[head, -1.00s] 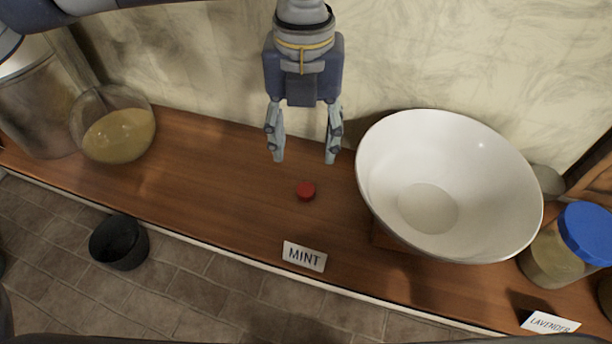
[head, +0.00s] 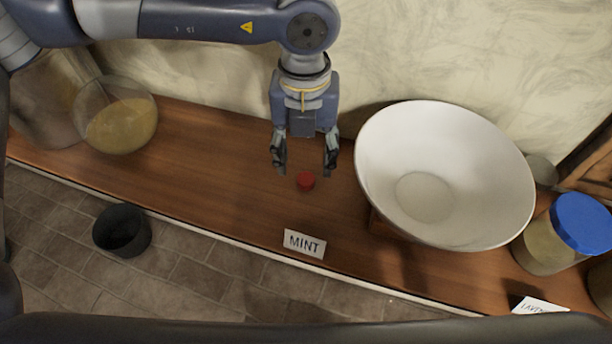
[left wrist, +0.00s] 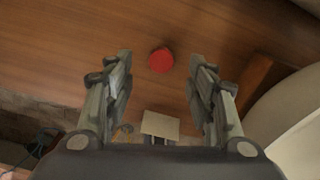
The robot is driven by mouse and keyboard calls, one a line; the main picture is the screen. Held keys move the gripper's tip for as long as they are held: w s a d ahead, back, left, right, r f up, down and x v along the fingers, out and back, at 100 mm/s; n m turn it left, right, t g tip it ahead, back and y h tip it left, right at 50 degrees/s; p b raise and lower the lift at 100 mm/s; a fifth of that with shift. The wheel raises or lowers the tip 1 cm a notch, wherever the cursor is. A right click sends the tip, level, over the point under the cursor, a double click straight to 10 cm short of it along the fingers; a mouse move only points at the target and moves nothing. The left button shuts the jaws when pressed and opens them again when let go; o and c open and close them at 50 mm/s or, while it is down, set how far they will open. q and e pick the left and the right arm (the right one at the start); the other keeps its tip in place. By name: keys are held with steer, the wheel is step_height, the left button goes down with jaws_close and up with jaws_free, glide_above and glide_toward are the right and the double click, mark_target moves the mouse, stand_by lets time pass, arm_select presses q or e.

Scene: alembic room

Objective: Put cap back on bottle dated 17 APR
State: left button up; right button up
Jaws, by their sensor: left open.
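A small red cap (head: 306,181) lies on the wooden counter (head: 215,175), behind the MINT card. It also shows in the left wrist view (left wrist: 160,60), centred between and beyond my fingertips. My left gripper (head: 305,170) is open and empty, pointing down above the counter close to the cap, with its fingers on either side in the picture. In the left wrist view the gripper (left wrist: 160,75) has a wide gap between its fingers. No bottle dated 17 APR can be made out. My right gripper is not in view.
A large white bowl (head: 400,140) stands tilted right of the cap. A MINT card (head: 304,244) is at the front edge. A glass bowl of yellowish liquid (head: 120,125) is at left, a blue-lidded jar (head: 582,222) at right. A black bin (head: 122,231) stands on the floor.

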mark_target(306, 178)
arm_select(q)
step_height(306, 178, down, 4)
steer(key=shift+s+f+p, duration=0.1)
steer(key=shift+f+p, duration=0.05)
steer(key=shift+p, duration=1)
steer(key=shift+f, duration=0.3)
steer(key=shift+c, duration=0.6)
steer(key=c, duration=0.6)
